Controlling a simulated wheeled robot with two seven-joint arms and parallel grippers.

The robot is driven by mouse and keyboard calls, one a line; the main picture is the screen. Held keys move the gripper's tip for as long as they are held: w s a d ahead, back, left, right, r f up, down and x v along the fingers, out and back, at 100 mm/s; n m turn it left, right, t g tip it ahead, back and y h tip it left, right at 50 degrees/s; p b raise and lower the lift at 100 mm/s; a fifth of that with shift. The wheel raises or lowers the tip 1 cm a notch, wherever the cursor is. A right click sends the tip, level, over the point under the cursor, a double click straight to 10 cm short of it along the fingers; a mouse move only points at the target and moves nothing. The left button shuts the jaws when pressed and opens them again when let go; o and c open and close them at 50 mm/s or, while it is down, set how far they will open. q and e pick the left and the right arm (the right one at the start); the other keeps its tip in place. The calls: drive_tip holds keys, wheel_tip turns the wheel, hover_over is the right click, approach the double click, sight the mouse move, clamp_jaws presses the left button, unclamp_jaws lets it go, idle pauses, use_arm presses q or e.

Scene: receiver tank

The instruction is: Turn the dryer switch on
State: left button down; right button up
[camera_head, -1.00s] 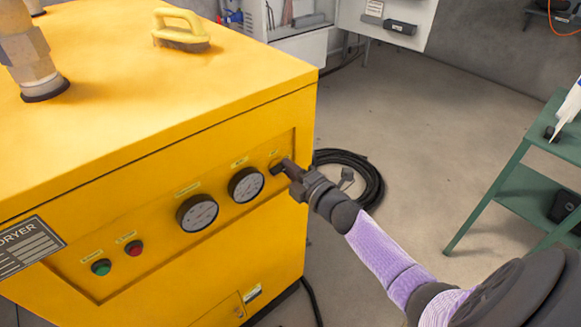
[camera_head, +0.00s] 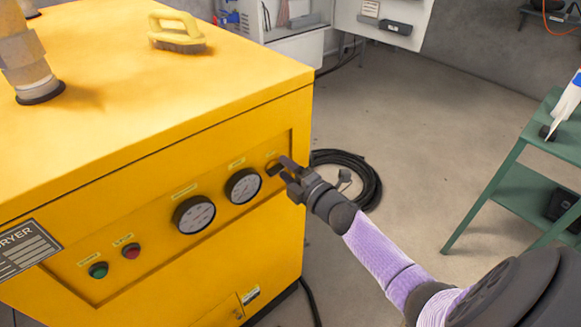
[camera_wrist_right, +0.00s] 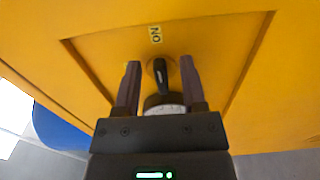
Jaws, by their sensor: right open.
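The yellow dryer (camera_head: 130,135) has a recessed front panel. The dryer switch (camera_head: 272,167) is a dark knob at the panel's right end, partly hidden by my right gripper (camera_head: 284,168). My left gripper is out of view.
Two round gauges (camera_head: 243,186) sit left of the switch, with a red button (camera_head: 131,251) and a green button (camera_head: 98,270) farther left. A brush (camera_head: 177,32) lies on the dryer. A coiled black hose (camera_head: 358,178) and a green shelf (camera_head: 515,185) stand to the right.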

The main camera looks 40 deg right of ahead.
use_arm(q)
drive_tip(key=p, duration=0.1)
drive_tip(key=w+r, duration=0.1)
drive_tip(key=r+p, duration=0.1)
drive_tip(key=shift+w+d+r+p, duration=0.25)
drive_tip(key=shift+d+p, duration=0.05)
use_arm(e)
drive_tip(key=s, duration=0.9)
drive_tip(key=shift+s+d, duration=0.4)
